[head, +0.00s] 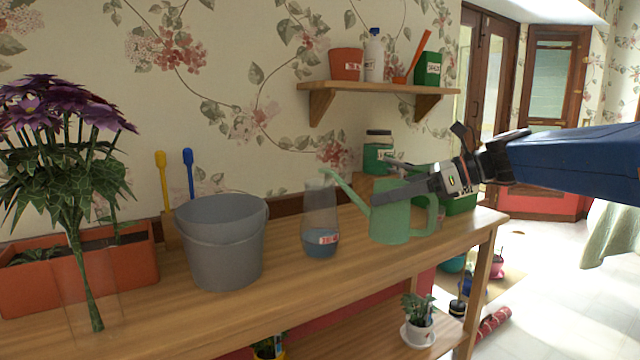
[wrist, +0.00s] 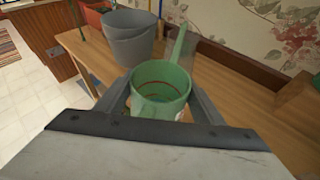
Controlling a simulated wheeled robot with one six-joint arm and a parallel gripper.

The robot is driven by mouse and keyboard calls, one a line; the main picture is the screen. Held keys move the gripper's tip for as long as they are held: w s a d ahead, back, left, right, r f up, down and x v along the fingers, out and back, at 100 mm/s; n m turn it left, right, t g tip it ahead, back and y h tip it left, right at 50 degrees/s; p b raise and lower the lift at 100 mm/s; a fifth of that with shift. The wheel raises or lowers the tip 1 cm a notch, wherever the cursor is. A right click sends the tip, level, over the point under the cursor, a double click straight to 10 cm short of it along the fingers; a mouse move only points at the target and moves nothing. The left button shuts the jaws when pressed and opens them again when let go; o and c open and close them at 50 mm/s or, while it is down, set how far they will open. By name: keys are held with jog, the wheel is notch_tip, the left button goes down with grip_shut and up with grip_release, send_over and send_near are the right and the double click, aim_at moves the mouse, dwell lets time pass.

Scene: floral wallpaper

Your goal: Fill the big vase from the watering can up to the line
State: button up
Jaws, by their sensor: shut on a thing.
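The green watering can (head: 392,222) is upright at the right part of the wooden table, its spout pointing left. My gripper (head: 400,183) is shut on its upper body; the wrist view shows the can (wrist: 160,78) between my two fingers. I cannot tell whether its base touches the table. A clear glass vase (head: 319,205) stands just left of the can, with bluish water in its lower part and a red-and-white label near the water level. The spout tip is close to its rim. No separate fill line is clear on it.
Purple flowers (head: 65,130) in a clear glass container and an orange planter (head: 140,265) fill the table's left end. A green jar (head: 378,155) is behind the can.

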jog(key=shift+r, duration=2.25)
